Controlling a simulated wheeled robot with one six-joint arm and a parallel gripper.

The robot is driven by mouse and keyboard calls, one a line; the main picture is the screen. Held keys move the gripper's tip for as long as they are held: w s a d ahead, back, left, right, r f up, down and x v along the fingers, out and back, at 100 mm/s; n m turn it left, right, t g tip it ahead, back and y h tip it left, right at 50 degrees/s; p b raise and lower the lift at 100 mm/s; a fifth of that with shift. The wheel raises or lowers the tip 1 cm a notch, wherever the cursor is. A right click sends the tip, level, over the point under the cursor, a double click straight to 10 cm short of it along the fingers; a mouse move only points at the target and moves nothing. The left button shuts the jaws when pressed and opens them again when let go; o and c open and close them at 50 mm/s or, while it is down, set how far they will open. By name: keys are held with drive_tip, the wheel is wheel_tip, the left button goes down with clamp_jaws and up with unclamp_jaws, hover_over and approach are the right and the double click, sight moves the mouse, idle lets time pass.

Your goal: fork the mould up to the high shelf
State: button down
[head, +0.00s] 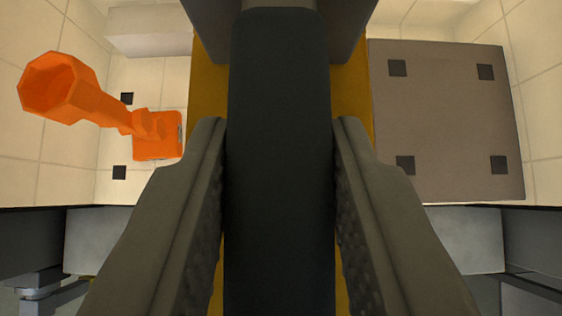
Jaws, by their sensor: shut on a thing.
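An orange mould (60,88) with a flared, hollow, many-sided cup is at the left of the head view. A narrow neck joins the cup to a blocky part (152,140) beside the yellow piece. My gripper (278,125) has one finger on each side of a long dark bar (280,200), which looks like the handle of a fork, and is shut on it. The bar runs up the middle of the picture. Its far end and any tines are hidden or out of view. I cannot tell which surface is the high shelf.
A grey-brown slab (448,125) with several dark square marks lies at the right, with nothing on it. A yellow piece (208,85) shows behind the bar. A pale block (148,32) stands at the upper left. Pale tiles (535,60) surround these things.

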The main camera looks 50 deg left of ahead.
drive_tip(key=s+d, duration=1.6)
drive_tip(key=d, duration=0.5)
drive_tip(key=s+d, duration=1.7)
drive_tip(key=d, duration=0.4)
idle(3.4)
idle(0.4)
